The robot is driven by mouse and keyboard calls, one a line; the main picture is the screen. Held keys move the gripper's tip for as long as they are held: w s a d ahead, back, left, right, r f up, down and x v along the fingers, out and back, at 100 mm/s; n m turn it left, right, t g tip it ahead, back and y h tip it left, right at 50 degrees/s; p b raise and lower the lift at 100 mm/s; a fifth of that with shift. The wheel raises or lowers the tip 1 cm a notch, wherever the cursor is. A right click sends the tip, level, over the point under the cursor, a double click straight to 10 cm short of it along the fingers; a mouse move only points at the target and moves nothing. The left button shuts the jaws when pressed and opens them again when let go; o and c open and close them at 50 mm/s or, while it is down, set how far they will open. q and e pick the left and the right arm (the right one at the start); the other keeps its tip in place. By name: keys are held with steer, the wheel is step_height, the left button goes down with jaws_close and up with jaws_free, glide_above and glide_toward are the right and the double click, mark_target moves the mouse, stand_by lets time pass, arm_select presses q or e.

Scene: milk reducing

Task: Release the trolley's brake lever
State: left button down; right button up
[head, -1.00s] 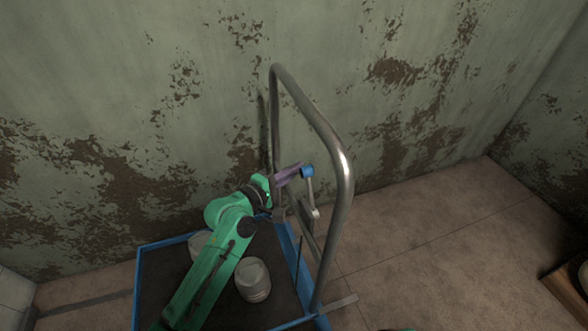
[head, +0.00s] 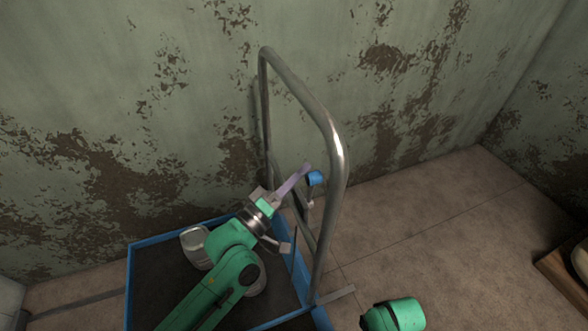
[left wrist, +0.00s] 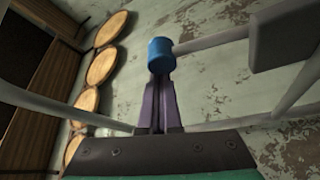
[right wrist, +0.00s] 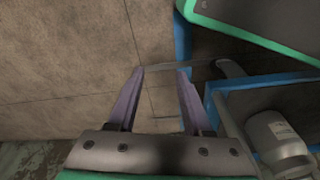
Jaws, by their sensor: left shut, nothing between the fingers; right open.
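The trolley's brake lever has a blue knob (head: 315,179) on a short grey rod (head: 309,198), beside the tall bent metal push handle (head: 331,140). My left gripper (head: 304,168) is shut and empty, with its purple fingertips right at the knob on its left side. In the left wrist view the knob (left wrist: 162,55) sits just past the closed fingertips (left wrist: 159,82), seemingly against them. Exact contact cannot be told. The rod (left wrist: 212,42) runs right from the knob. My right gripper (right wrist: 161,74) is open and empty over the floor near the trolley's blue edge (right wrist: 183,45).
A peeling wall (head: 150,120) stands close behind. Bare floor (head: 440,225) is clear to the right. A wooden object (head: 560,265) is at the right edge.

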arm_select(q)
steer(key=shift+s+d+f+m+g+h+b, duration=0.1)
steer(key=shift+s+d+f+m+h+b, duration=0.2)
steer(key=shift+s+m+h+b, duration=0.45)
steer(key=shift+s+d+f+m+g+h+b, duration=0.15)
steer(key=shift+s+d+m+h+b, duration=0.2)
steer(key=shift+s+m, duration=0.75)
steer(key=shift+s+d+f+m+g+h+b, duration=0.1)
steer(key=shift+s+d+f+m+h+b, duration=0.35)
steer(key=shift+m, duration=0.8)
arm_select(e)
step_height(320, 180, up, 10)
steer(key=a, duration=0.1)
steer(key=shift+w+a+y, duration=0.15)
steer(key=shift+w+y, duration=0.1)
steer(key=shift+y, duration=0.05)
arm_select(q)
steer(key=shift+s+a+r, duration=0.1)
steer(key=shift+s+r, duration=0.05)
steer(key=shift+r, duration=0.05)
steer(key=shift+a, duration=0.1)
steer(key=v, duration=1.4)
steer(key=shift+s+f+p, duration=0.15)
steer(key=shift+f+p, duration=0.05)
steer(key=shift+p, duration=0.1)
arm_select(e)
steer(key=f, duration=0.2)
steer(key=shift+w+f, duration=0.2)
steer(key=shift+f, duration=0.2)
steer(key=shift+r, duration=0.2)
